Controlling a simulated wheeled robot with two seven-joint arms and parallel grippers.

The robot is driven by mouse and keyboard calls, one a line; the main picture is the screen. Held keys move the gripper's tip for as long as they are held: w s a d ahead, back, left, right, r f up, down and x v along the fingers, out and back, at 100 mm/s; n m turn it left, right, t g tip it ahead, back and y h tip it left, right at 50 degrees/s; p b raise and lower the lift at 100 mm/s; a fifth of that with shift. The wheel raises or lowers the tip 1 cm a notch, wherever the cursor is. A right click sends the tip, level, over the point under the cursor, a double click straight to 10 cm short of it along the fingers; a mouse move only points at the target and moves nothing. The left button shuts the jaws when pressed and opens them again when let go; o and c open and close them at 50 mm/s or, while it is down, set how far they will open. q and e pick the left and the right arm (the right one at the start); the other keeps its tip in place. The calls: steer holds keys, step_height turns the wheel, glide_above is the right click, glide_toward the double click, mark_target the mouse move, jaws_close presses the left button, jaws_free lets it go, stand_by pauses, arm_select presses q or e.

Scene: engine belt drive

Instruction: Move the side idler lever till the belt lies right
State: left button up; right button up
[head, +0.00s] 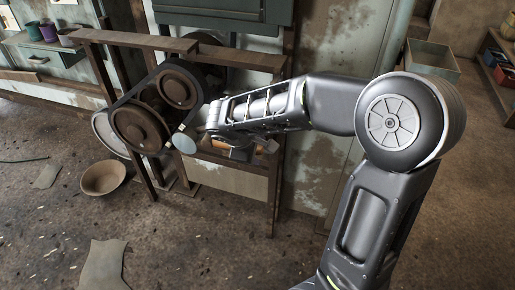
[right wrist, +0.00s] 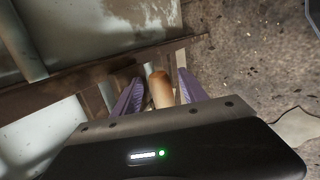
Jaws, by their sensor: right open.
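The belt drive stands on a rusty frame at the left of the head view. It has a rusty lower pulley (head: 138,127) and a rusty upper pulley (head: 178,88), with a dark belt (head: 150,78) around them. I cannot tell whether the belt lies true. My right gripper (head: 210,122) is at the right side of the drive, and its fingertips are hard to make out there. In the right wrist view my right gripper (right wrist: 160,76) is open, with a tan rounded handle (right wrist: 160,92), likely the idler lever's, between its fingers. Contact is unclear. My left gripper is out of view.
A rusty frame beam (head: 130,40) runs over the drive, with posts down to the floor. A round bowl (head: 103,177) and a flat sheet (head: 104,265) lie on the floor. An open box (head: 432,58) stands at the back right. The front floor is mostly clear.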

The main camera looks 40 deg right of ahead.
steer(key=p+v, duration=0.1)
steer(key=v, duration=0.6)
steer(key=shift+f, duration=0.1)
